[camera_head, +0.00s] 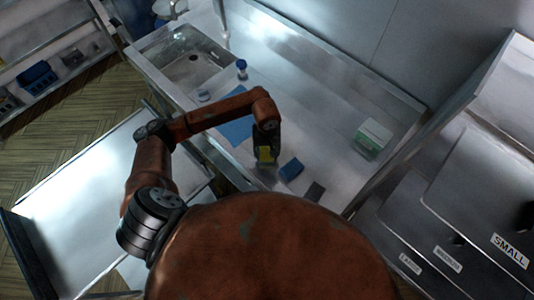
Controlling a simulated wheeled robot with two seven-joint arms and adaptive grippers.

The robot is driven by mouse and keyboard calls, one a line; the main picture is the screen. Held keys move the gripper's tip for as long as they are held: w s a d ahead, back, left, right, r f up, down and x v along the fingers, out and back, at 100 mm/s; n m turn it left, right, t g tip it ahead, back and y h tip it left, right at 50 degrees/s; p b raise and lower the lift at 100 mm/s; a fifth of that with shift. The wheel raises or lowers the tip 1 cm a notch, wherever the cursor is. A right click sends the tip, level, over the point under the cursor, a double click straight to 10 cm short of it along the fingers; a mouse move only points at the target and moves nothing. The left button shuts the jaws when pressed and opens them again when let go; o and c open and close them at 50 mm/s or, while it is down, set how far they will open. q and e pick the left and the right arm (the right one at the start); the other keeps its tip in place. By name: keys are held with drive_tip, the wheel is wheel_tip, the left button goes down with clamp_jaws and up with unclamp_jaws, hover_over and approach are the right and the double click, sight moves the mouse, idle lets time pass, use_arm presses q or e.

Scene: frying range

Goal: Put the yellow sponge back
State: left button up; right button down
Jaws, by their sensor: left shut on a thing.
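The yellow sponge (265,154) is in my left gripper (265,160), which is shut on it. The gripper points down over the metal counter, and its dark body hides part of the sponge. I cannot tell whether the sponge touches the counter. My right gripper does not show.
A metal counter (300,95) has a sink (190,62) at its left end. A blue block (291,169) and a dark flat piece (314,192) lie right of the gripper. A blue cloth (237,131) lies left. A green and white box (372,138) stands at right. A blue-topped bottle (241,68) stands behind.

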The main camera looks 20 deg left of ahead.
use_arm(q)
drive_tip(key=shift+f, duration=0.55)
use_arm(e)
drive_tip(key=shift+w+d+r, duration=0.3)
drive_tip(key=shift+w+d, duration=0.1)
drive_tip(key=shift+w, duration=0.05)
use_arm(q)
drive_tip(key=shift+f, duration=0.1)
drive_tip(key=shift+f, duration=0.1)
drive_tip(key=o, duration=1)
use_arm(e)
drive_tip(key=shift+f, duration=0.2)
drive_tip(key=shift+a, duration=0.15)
